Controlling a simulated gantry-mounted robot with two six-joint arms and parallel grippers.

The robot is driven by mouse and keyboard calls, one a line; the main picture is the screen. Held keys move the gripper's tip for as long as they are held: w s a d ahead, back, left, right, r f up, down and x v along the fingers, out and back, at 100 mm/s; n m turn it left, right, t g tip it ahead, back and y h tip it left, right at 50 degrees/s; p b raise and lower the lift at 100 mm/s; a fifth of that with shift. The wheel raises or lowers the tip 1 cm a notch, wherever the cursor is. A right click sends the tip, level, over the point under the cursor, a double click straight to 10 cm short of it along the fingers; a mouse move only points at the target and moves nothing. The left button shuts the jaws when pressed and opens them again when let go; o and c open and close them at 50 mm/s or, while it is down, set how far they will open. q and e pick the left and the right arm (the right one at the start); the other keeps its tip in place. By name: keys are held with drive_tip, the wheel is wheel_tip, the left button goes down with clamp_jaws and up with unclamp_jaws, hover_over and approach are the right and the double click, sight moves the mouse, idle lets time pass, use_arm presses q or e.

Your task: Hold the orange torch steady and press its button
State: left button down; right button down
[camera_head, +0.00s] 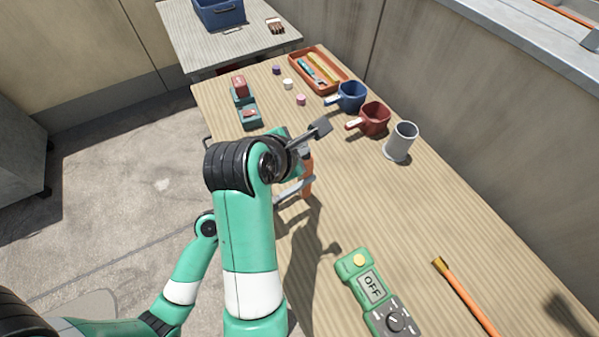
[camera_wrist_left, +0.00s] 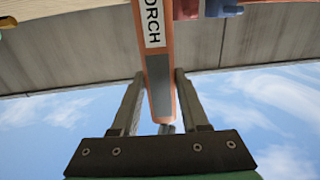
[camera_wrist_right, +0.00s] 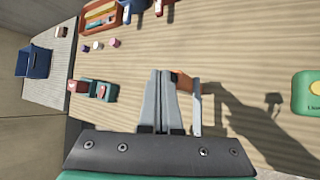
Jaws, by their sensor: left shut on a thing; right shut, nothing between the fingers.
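The orange torch (camera_head: 308,178) stands out from behind my right arm in the head view, held above the table. In the left wrist view the torch (camera_wrist_left: 160,92) lies between the fingers, with part of a white label reading "ORCH". My left gripper (camera_wrist_left: 159,74) is shut on it; its grey fingers (camera_head: 294,189) show in the head view. My right gripper (camera_head: 320,129) is shut and empty, close to the torch. In the right wrist view its closed fingertips (camera_wrist_right: 161,74) partly cover the torch (camera_wrist_right: 183,79). The torch's button is not visible.
A green meter (camera_head: 347,267) reading OFF and an orange rod (camera_head: 470,300) lie nearer. Beyond stand a grey cup (camera_head: 401,142), red mug (camera_head: 374,119), blue mug (camera_head: 351,96) and orange-brown tray (camera_head: 340,88). Teal-and-red blocks (camera_head: 248,117) lie at left. The table's middle right is clear.

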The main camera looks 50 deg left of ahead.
use_arm(q)
drive_tip(key=shift+f, duration=0.25)
use_arm(e)
drive_tip(key=shift+r, duration=0.25)
wheel_tip(320, 180, up, 6)
drive_tip(key=shift+f, duration=0.1)
idle(0.4)
use_arm(q)
unclamp_jaws()
drive_tip(key=shift+r, duration=0.2)
use_arm(e)
wheel_tip(320, 180, down, 3)
drive_tip(key=b, duration=0.3)
drive_tip(key=shift+f, duration=0.1)
use_arm(q)
drive_tip(key=s+a, duration=0.1)
drive_tip(key=s, duration=0.8)
